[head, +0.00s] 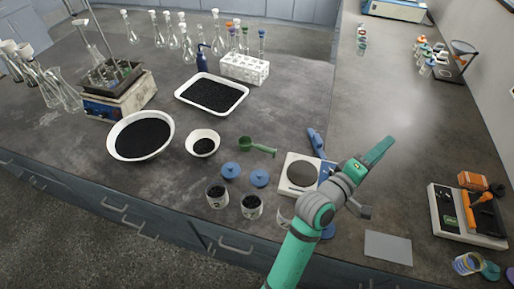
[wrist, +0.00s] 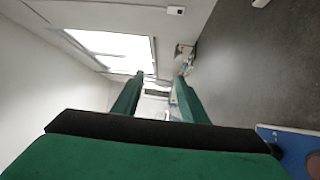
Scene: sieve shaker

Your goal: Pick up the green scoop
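The green scoop (head: 258,147) lies on the dark bench top in the head view, just right of the small white bowl of black grains. Its round cup is at the left and its handle points right. My gripper (head: 386,143) is raised over the bench, well to the right of the scoop and apart from it. In the wrist view my gripper (wrist: 160,78) shows two green fingers spread with an empty gap between them. The scoop does not show in the wrist view.
A white balance (head: 290,176) stands between scoop and arm, with a blue object (head: 316,143) behind it. Blue lids (head: 260,178) and jars (head: 251,206) lie in front. Bench right of the arm's tip is largely clear.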

